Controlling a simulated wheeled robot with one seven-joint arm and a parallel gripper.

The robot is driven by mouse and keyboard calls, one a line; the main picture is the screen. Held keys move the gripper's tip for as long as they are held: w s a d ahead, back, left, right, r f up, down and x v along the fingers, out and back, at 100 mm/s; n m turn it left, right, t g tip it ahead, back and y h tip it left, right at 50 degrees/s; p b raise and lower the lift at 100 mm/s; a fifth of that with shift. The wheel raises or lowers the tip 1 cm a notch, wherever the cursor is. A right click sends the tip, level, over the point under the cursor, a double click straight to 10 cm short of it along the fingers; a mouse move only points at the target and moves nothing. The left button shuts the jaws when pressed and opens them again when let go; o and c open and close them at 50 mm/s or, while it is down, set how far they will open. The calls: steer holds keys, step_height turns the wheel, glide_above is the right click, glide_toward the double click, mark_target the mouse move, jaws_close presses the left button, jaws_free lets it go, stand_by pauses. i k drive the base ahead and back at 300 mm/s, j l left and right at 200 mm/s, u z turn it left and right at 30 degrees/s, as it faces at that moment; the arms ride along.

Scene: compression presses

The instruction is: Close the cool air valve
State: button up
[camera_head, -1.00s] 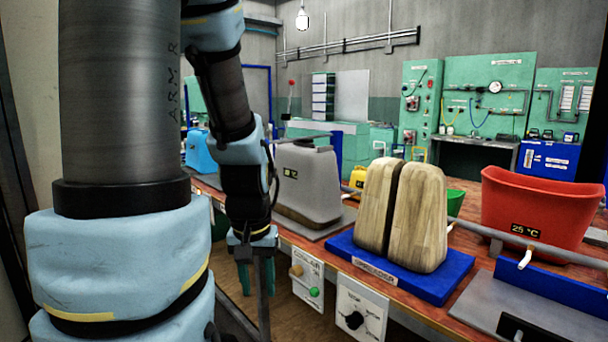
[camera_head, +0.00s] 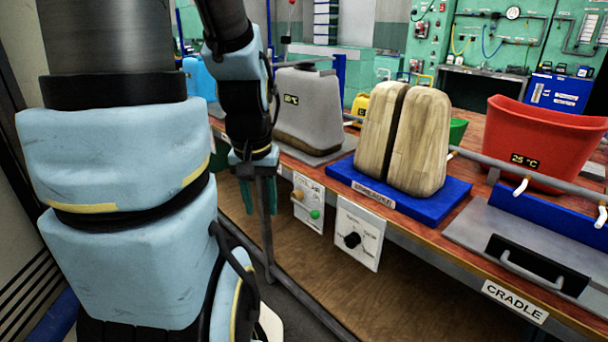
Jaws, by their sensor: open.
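The white cool air panel (camera_head: 308,203) hangs on the bench's front edge. Its lettering is only partly readable. It carries an orange knob (camera_head: 297,195) and a green round light or button (camera_head: 315,214). My gripper (camera_head: 259,197) points down, just left of this panel in the picture, with its green fingers apart and nothing between them. It appears apart from the knob, but the depth gap is hard to judge. The knob's exact setting is too small to tell.
A white dial panel (camera_head: 359,236) with a black knob is right of the cool air panel. On the bench are a grey mould (camera_head: 308,105), a wooden two-part form (camera_head: 420,140) on a blue base and a red bin (camera_head: 540,142). A grey rail runs along the bench front.

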mark_target(314, 214)
steer(key=i+l+u, duration=0.1)
steer(key=l+u, duration=0.15)
steer(key=u, duration=0.25)
steer(key=i+l+u, duration=0.1)
steer(key=l+u, duration=0.2)
steer(key=u, duration=0.15)
